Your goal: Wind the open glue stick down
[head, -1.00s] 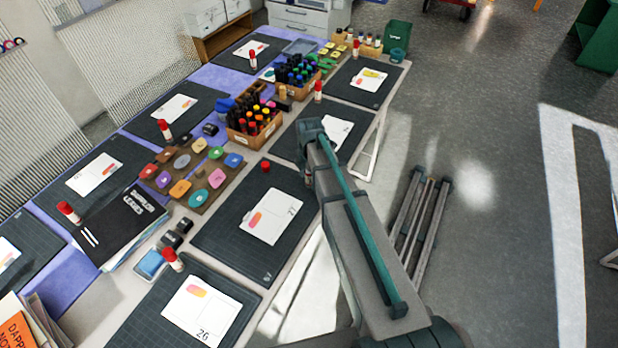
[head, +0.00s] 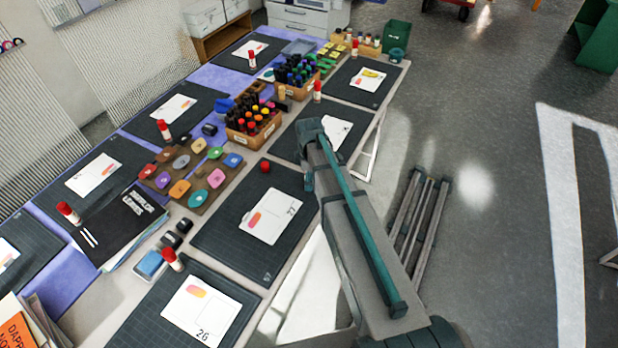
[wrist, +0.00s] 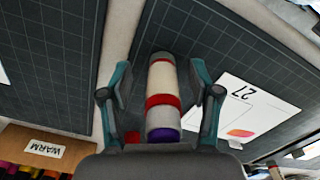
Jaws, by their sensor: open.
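The open glue stick (wrist: 161,78) shows in the wrist view, with a pale body, a red band and a purple end near my palm. It lies between the two fingers of my gripper (wrist: 161,88), with a gap on each side. My gripper is open. In the head view my arm hides the glue stick and the fingers. A loose red cap (head: 265,167) sits on the dark mat (head: 222,233); a small red thing (wrist: 132,137) beside my left finger in the wrist view may be this cap.
A card marked 27 (head: 270,216) lies on the same mat. Other red-capped glue sticks (head: 172,259) stand about. The floor at right has folded legs (head: 420,222).

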